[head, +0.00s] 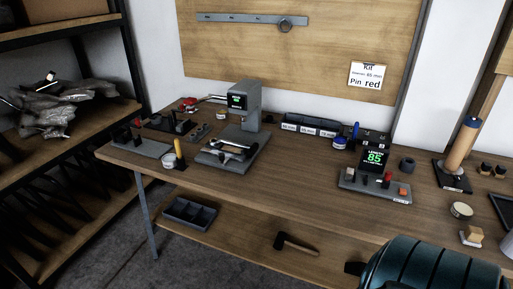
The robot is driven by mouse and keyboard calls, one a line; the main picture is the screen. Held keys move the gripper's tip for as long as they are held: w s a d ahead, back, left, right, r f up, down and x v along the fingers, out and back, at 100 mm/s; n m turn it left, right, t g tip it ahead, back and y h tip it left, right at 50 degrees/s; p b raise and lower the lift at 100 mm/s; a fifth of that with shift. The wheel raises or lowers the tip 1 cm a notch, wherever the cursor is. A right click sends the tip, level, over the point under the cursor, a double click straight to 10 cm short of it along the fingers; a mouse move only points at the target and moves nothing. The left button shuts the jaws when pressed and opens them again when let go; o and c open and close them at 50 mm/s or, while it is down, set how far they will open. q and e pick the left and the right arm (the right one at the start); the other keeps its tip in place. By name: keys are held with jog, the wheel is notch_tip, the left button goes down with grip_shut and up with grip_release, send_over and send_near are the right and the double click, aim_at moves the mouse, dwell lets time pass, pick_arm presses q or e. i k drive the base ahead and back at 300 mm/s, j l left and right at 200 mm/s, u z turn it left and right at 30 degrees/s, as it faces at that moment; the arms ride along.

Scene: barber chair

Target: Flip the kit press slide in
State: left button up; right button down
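The kit press (251,106) stands on the workbench left of centre. It is a grey upright column with a small dark screen showing green marks, on a flat grey base (240,165). Metal parts (226,149) lie on the base at the column's foot; one looks like a slide or lever, but it is too small to tell its position. Neither of my grippers is in view.
A length gauge (374,160) reading 85 stands right of centre on the wooden workbench (290,185). A card (368,76) on the board reads "Kit", "85 mm", "Pin red". Small tools crowd the bench left of the press. A teal rounded object (435,268) fills the lower right.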

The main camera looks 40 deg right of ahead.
aim_at(226, 152)
jog(key=i+j+z, duration=0.9)
jog(key=j+z, duration=0.15)
